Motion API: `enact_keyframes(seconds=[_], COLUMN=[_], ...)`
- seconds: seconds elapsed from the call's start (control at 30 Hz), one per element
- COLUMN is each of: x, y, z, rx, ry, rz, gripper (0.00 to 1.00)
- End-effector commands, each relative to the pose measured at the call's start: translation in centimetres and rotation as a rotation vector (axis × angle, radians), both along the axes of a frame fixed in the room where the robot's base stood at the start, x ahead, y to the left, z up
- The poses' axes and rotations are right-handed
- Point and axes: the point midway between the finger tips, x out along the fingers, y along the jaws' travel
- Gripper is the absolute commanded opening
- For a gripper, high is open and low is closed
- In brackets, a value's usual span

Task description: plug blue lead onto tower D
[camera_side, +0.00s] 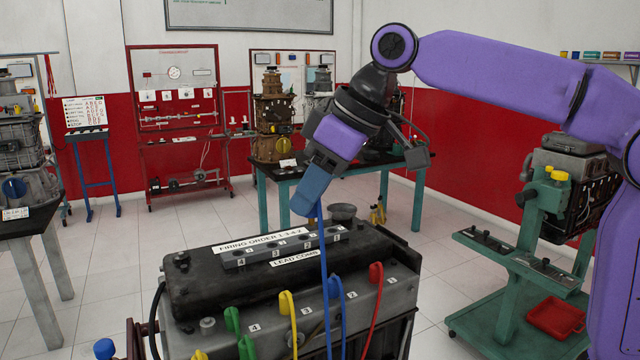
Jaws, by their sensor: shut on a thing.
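My gripper (308,200) is above the engine block, tilted down to the left, and shut on the upper end of the blue lead (323,245). The fingers hide most of the held end. The blue cable hangs from the fingertips, past the comb, down the front of the engine. A blue boot (337,287) sits on the engine's front ledge near the label 2, with a blue cable running down from it. I cannot make out a tower marked D.
The dark engine cover (200,291) carries a grey lead comb (285,248). Green (232,320), yellow (286,302) and red (376,272) boots stand along the front ledge. A blue knob (104,348) is at lower left. A green cart (520,262) stands at right.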

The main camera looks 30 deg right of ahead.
Motion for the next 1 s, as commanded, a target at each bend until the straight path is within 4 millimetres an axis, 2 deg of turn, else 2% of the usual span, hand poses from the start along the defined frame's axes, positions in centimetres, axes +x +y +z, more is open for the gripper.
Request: enact_keyframes(seconds=[1.0], x=[-4.9], y=[7.2], z=[0.0], rx=[-0.001], ry=[-0.001], rz=[0.002], gripper=[0.0])
